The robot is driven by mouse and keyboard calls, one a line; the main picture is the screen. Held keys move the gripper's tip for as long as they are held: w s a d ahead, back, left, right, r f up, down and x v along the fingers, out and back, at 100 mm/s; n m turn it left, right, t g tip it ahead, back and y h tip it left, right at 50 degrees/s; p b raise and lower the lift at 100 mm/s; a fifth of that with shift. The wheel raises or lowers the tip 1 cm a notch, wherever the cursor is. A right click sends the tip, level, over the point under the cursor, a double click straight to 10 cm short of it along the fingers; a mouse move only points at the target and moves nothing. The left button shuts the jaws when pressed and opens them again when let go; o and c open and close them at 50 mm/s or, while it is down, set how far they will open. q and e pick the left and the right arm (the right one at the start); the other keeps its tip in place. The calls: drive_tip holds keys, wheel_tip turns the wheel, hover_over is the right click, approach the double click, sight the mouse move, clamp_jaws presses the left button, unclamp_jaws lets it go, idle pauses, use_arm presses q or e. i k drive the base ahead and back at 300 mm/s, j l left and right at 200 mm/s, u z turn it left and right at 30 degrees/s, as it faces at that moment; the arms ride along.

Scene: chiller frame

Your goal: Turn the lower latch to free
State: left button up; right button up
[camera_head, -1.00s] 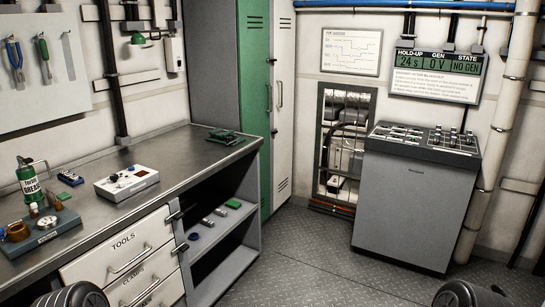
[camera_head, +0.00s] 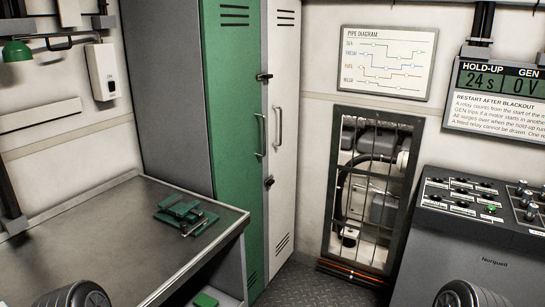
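A tall locker has a green door (camera_head: 232,130) and a white door (camera_head: 281,130). A small dark upper latch (camera_head: 264,77) sits where the two doors meet. A similar dark lower latch (camera_head: 269,182) sits further down the same seam, just below the level of the green door's handle (camera_head: 260,137). The lower latch is too small to tell how it is turned. Both doors look closed. Only dark rounded parts of my arms show at the bottom left and bottom right. Neither of my grippers is in view.
A metal workbench (camera_head: 90,245) with a green vise-like tool (camera_head: 186,213) stands left of the locker. A barred opening (camera_head: 340,190) with pipes behind it is to the right. A grey control console (camera_head: 480,245) stands at the far right. Some bare floor (camera_head: 315,287) shows before the locker.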

sight(270, 182)
drive_tip(key=i+l+u, duration=0.1)
drive_tip(key=i+l, duration=0.4)
drive_tip(key=i, duration=0.35)
drive_tip(key=i+l+u, duration=0.1)
drive_tip(key=i+l, duration=0.45)
drive_tip(key=i, duration=0.25)
drive_tip(key=i+l+u, duration=0.1)
drive_tip(key=i+l, duration=0.55)
drive_tip(key=i, duration=0.15)
